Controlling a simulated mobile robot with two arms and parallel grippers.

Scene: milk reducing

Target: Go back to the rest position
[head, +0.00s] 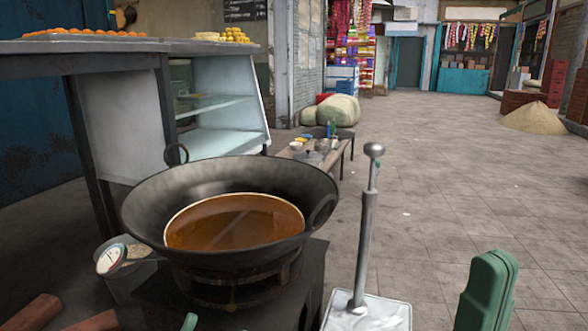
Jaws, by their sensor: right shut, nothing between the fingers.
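A large black wok (150,205) sits on a dark stove (165,295) in the lower left middle of the head view. It holds an orange-brown liquid (235,222) with a pale streak across its surface. My right gripper (490,275) is a green shape at the lower right, shut and empty. It is apart from the wok, with open floor behind it. A small green piece (188,322), seemingly part of my left gripper, shows at the bottom edge in front of the stove. The rest of it is out of frame, so its jaws cannot be judged.
A grey metal post (366,230) with a rounded top rises from a pale square base (385,315) between the wok and my right gripper. A sweets counter (100,46) stands at left. A low bench (343,148) is behind the wok.

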